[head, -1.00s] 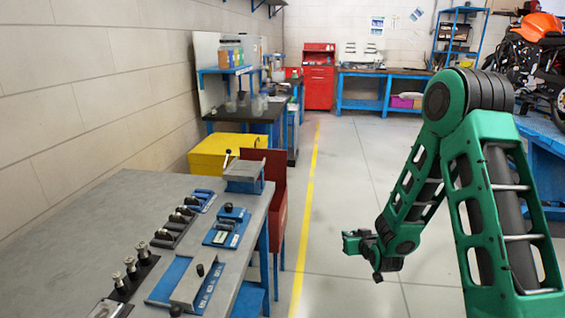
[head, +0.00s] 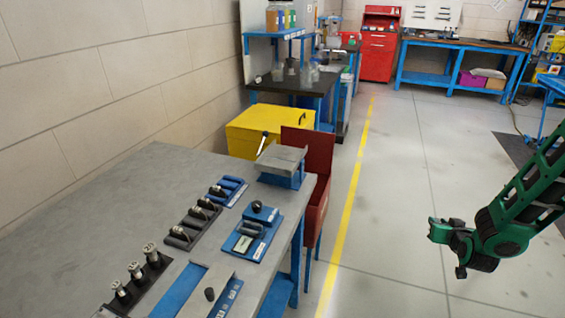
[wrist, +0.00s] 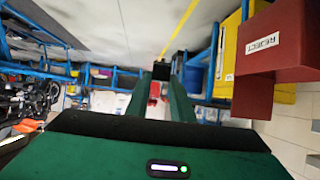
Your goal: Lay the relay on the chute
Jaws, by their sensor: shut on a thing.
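My gripper (head: 437,231) is over open floor at the right of the head view, well to the right of the workbench. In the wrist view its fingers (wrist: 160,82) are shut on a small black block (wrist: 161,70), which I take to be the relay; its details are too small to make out. A grey, slightly tilted plate on a blue stand (head: 281,160) sits at the bench's far right corner and looks like the chute. It is clear of my gripper and nothing shows lying on it.
The grey workbench (head: 110,215) holds several fixtures. A red bin (head: 318,150), labelled REJECT in the wrist view (wrist: 265,45), stands at its far right edge. Behind is a yellow box (head: 262,128). The floor beside the yellow line (head: 352,190) is clear.

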